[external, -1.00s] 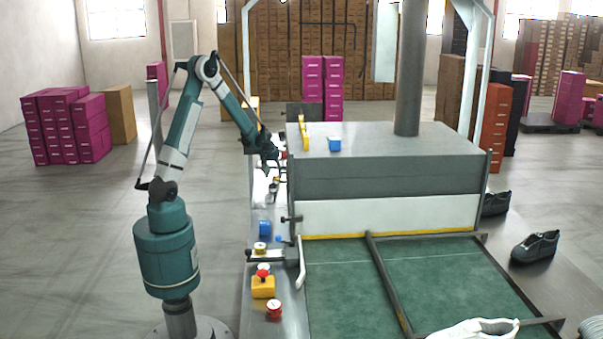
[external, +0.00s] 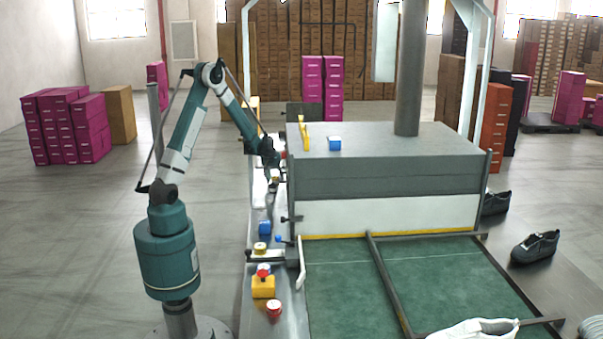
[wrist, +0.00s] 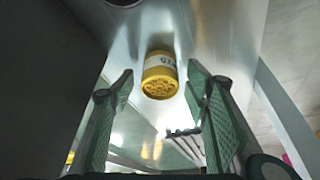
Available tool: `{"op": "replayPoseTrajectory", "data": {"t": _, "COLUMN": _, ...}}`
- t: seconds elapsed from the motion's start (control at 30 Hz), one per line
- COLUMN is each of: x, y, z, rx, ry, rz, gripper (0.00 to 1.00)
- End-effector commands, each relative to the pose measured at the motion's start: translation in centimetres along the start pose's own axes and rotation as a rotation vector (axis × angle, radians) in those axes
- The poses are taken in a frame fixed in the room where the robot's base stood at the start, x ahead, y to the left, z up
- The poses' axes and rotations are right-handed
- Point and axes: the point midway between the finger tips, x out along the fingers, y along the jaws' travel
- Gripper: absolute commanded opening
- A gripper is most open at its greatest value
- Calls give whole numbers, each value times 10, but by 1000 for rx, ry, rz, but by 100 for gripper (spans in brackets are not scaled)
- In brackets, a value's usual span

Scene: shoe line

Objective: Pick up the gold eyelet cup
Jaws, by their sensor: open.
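The gold eyelet cup (wrist: 160,76), a short yellow-gold cylinder with a white lettered band, shows in the wrist view between and just beyond my fingers. Its perforated-looking gold end faces the camera. My gripper (wrist: 160,84) is open, with a green-padded finger on either side of the cup and gaps between, and nothing is held. In the external view my gripper (external: 272,170) is low over the far part of the narrow metal bench; the cup there is too small and partly covered to make out clearly.
The large grey machine (external: 390,175) stands close to the right of my gripper. Nearer on the bench are a blue item (external: 265,228), another small yellow-and-white item (external: 260,248), a yellow box with a red button (external: 263,286) and a red-and-white item (external: 274,309). The floor on the left is open.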

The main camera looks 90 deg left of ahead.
Motion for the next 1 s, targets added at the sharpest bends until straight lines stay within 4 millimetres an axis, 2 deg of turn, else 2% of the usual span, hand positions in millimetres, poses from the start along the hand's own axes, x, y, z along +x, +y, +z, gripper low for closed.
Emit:
{"op": "replayPoseTrajectory", "data": {"t": 0.27, "x": 0, "y": 0, "z": 0, "rx": 0, "ry": 0, "rz": 0, "gripper": 47}}
{"op": "replayPoseTrajectory", "data": {"t": 0.5, "x": 0, "y": 0, "z": 0, "rx": 0, "ry": 0, "rz": 0, "gripper": 17}}
{"op": "replayPoseTrajectory", "data": {"t": 0.53, "x": 0, "y": 0, "z": 0, "rx": 0, "ry": 0, "rz": 0, "gripper": 15}}
{"op": "replayPoseTrajectory", "data": {"t": 0.83, "x": -1, "y": 0, "z": 0, "rx": 0, "ry": 0, "rz": 0, "gripper": 15}}
{"op": "replayPoseTrajectory", "data": {"t": 1.0, "x": -8, "y": 0, "z": -4, "rx": 0, "ry": 0, "rz": 0, "gripper": 15}}
